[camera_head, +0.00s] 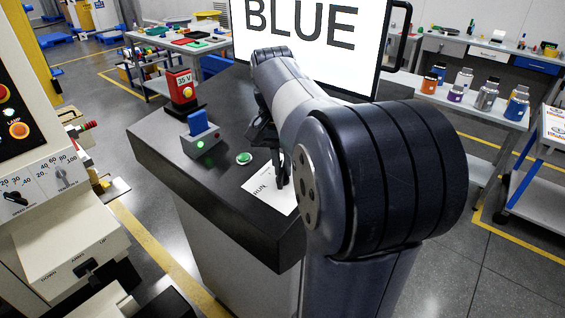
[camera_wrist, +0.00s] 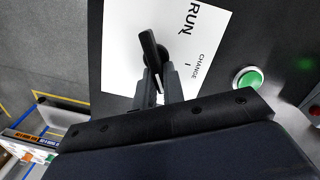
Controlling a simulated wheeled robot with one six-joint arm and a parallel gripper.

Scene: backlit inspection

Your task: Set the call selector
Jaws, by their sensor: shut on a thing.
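The call selector is a black handle (camera_wrist: 152,46) on a white plate (camera_wrist: 205,25) printed RUN and CHANGE. In the wrist view the handle's rounded end shows beyond my fingertips, and part of the plate is hidden by my gripper. My gripper (camera_wrist: 157,82) is shut on the handle. In the head view the plate (camera_head: 262,200) lies on the dark bench top, with my gripper (camera_head: 281,172) over it. My arm hides the plate's right part there. I cannot tell exactly which label the handle points to.
A green button (camera_head: 244,158) sits beside the plate. A grey box with a blue lever (camera_head: 199,124) and a red 35 V display (camera_head: 181,85) stand farther back. A screen (camera_head: 305,35) reading BLUE stands behind my arm. A cream machine (camera_head: 60,190) is at left.

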